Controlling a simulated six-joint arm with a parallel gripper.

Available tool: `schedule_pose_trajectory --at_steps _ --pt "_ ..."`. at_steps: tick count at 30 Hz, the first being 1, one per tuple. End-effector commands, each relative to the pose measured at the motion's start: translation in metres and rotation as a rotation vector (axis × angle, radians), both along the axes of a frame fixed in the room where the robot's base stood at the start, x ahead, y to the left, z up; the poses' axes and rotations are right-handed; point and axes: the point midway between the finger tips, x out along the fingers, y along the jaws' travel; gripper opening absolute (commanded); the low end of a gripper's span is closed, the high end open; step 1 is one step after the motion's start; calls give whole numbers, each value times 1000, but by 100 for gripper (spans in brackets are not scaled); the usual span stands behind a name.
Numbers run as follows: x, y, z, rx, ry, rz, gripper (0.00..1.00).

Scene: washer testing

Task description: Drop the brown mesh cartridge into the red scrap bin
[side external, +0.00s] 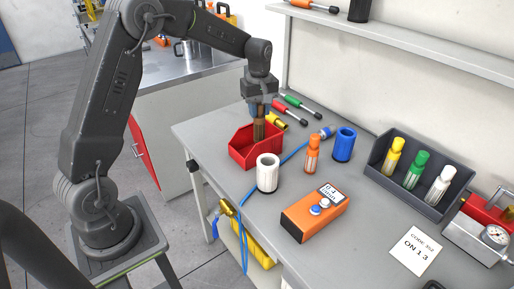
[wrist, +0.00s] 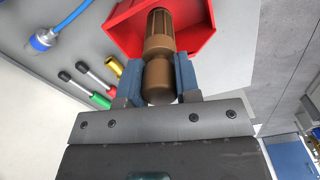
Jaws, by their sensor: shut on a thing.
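The brown mesh cartridge (side external: 259,127) is held upright in my gripper (side external: 259,106), above the red scrap bin (side external: 240,152) in the side view. In the wrist view the brown cartridge (wrist: 158,50) sits between the two blue-grey fingers of my gripper (wrist: 158,80), which are shut on its near end. Its mesh end points toward the red bin (wrist: 200,45), which shows behind it. The cartridge's far end overlaps the bin opening. I cannot tell how far its lower end is inside the bin.
Screwdrivers (side external: 290,112) lie behind. A blue hose (side external: 291,155), an orange box (side external: 314,214) and a grey rack (side external: 415,172) occupy the bench.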

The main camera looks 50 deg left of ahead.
Motion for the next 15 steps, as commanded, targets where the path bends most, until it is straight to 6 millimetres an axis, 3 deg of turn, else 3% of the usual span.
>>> schedule_pose_trajectory --at_steps 6,15 --pt "0 0 -21 0 1 0 0" --pt "0 0 -28 0 0 1 0"
